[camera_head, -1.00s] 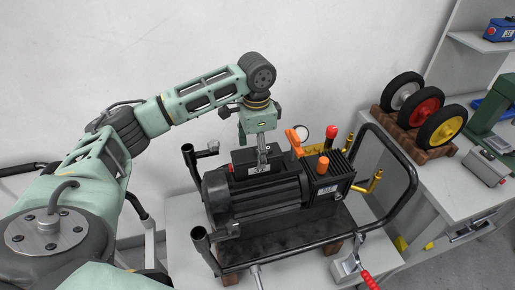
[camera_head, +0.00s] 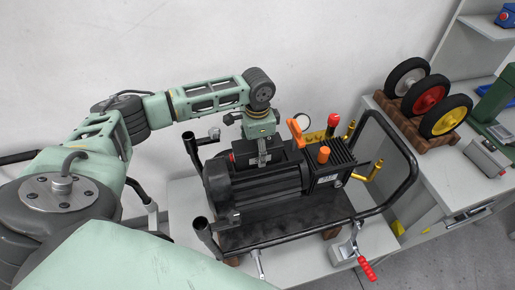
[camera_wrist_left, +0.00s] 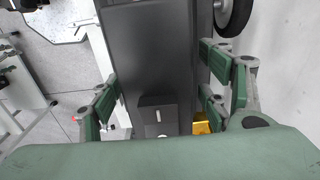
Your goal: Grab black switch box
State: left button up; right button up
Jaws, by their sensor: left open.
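The black switch box (camera_head: 287,150) sits on top of the black motor unit, with a red button at its left end. My left gripper (camera_head: 263,158) is at the box and covers its middle in the head view. In the left wrist view my left gripper (camera_wrist_left: 158,82) is open, its green fingers on either side of a long dark surface. A small dark block (camera_wrist_left: 158,115) with a pale mark shows between the fingers. I cannot tell whether the fingers touch the box. My right gripper is not in view.
The motor unit (camera_head: 262,188) stands in a black tube frame (camera_head: 408,160) on a grey table. An orange lever (camera_head: 295,130) and a red knob (camera_head: 333,119) rise right of the gripper. A red-handled clamp (camera_head: 367,268) is at the front. Wheels (camera_head: 427,97) stand on a rack at right.

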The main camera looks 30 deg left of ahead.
pick_arm(q)
jog(key=shift+d, duration=0.1)
jog(key=shift+c, duration=1.1)
jog(key=c, duration=1.3)
jog(key=shift+r, duration=0.1)
